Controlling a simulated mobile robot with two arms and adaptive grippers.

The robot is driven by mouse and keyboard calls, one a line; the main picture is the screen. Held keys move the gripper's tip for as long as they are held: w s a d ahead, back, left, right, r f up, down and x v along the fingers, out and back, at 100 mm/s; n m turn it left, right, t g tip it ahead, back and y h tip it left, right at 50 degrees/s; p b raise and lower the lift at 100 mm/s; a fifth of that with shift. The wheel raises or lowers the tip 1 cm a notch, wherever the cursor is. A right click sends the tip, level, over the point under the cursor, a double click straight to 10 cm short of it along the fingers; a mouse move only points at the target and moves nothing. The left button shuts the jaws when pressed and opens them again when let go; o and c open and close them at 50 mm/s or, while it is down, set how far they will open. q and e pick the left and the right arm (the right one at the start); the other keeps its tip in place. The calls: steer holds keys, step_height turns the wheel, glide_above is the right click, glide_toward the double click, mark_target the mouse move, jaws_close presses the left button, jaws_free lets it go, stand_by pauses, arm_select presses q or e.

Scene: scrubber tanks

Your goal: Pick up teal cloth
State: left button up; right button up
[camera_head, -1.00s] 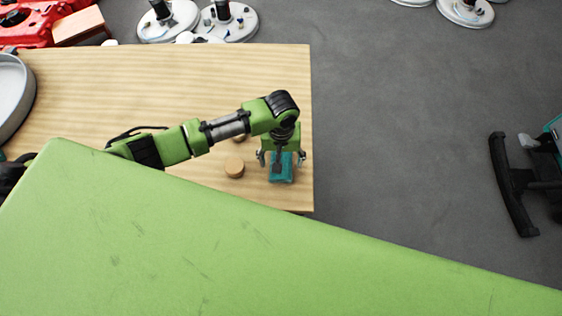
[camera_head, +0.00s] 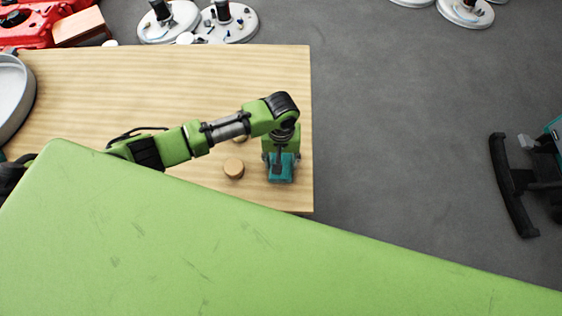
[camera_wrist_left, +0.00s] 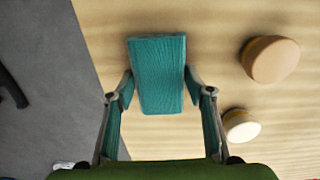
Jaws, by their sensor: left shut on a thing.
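The teal cloth (camera_head: 281,170) is a small block-like folded piece near the right edge of the wooden table (camera_head: 150,75). My left gripper (camera_head: 281,158) is over it, pointing down. In the left wrist view the cloth (camera_wrist_left: 160,75) sits between the two fingers of the left gripper (camera_wrist_left: 160,88), which press on its two sides. The gripper is shut on it. I cannot tell whether the cloth is touching the table or just above it. My right gripper is not in view.
A round wooden piece (camera_head: 234,168) stands just left of the cloth, and a second round piece (camera_wrist_left: 241,125) is close by. A grey round pan (camera_head: 14,95) is at the table's left. Bare floor (camera_head: 400,150) lies beyond the right edge. A large green surface fills the front.

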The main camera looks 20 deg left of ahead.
arm_select(q)
step_height(320, 180, up, 3)
steer(key=shift+a+f, duration=0.1)
steer(key=shift+f, duration=0.1)
steer(key=s+a+r+b, duration=0.2)
steer(key=s+a+r, duration=0.7)
steer(key=a, duration=0.1)
steer(key=shift+a+r, duration=0.3)
